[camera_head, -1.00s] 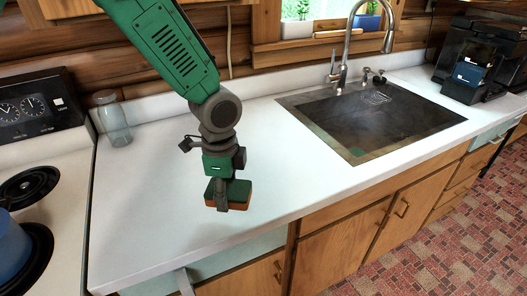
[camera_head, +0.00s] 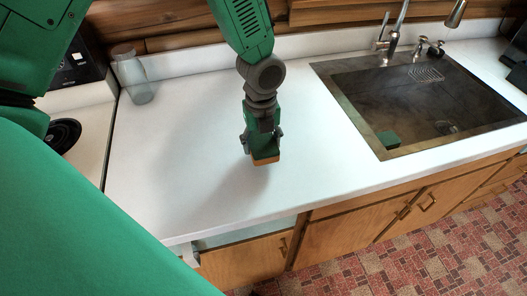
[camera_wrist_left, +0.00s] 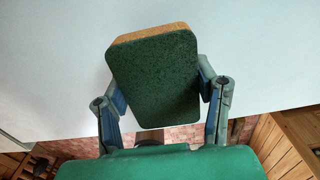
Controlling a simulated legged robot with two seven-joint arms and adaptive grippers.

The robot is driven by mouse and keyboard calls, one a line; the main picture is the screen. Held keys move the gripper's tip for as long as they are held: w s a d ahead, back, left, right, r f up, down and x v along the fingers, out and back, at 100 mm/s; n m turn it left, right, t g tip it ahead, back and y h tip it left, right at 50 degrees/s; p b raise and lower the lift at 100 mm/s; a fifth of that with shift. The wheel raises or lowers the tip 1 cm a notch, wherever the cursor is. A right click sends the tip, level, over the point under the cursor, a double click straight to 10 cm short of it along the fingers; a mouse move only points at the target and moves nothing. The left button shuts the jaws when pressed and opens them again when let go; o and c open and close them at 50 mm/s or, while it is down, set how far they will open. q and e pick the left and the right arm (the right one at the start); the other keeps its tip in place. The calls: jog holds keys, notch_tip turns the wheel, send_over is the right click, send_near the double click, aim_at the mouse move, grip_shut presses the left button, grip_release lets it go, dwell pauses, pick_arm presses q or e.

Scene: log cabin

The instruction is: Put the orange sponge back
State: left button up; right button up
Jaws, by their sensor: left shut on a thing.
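The orange sponge (camera_head: 266,161) has a dark green scouring face and shows an orange edge at its bottom in the head view. My left gripper (camera_head: 261,146) is shut on it and holds it over the white counter (camera_head: 180,185), left of the sink. In the left wrist view the sponge (camera_wrist_left: 152,75) sits between the two fingers, its green face toward the camera and orange along its top edge. A shadow lies on the counter near the sponge; the gap below it is hard to judge. My right gripper is not in view.
The sink (camera_head: 430,95) with its faucet (camera_head: 391,40) is at the right. A glass bottle (camera_head: 132,76) stands at the back left, beside the stove (camera_head: 68,135). The counter between is clear.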

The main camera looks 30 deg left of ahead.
aim_at(263, 141)
pick_arm(q)
notch_tip(263, 141, down, 4)
jog(key=shift+s+d+r, duration=0.1)
jog(key=shift+r, duration=0.1)
jog(key=shift+d+f, duration=0.1)
jog(key=shift+d, duration=0.35)
jog(key=shift+f, duration=0.1)
jog(key=o, duration=1)
jog(key=shift+a, duration=0.5)
jog(key=r, duration=1.1)
jog(key=shift+d+r, duration=0.2)
jog(key=shift+r, duration=0.15)
jog(key=shift+a+r, duration=0.15)
jog(key=shift+r, duration=0.1)
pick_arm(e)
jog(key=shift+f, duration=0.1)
